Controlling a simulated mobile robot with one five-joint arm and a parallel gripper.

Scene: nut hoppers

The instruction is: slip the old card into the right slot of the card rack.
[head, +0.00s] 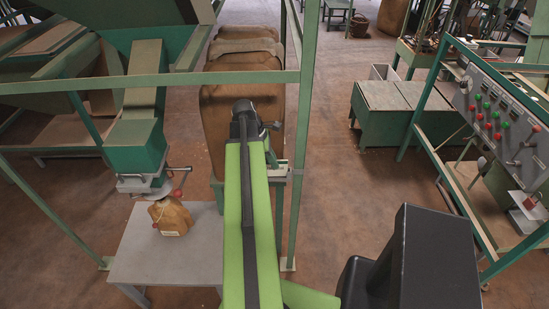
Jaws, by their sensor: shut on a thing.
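My gripper (243,112) is the dark end of my green arm in the head view, in front of the large brown sacks. Its fingertips point away from the camera and are mostly hidden by the wrist. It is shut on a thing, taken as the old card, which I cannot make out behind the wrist. A small pale green fixture (279,171) beside the green post, just right of my arm, may be the card rack. It is partly covered by my arm, and its slots are too small to tell apart.
A green frame post (304,130) stands close to the right of my arm, with a crossbar (130,84) at left. A grey table (140,250) holds a small sack (170,217) under a green hopper (136,145). A control panel (497,115) stands at right. Floor between is clear.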

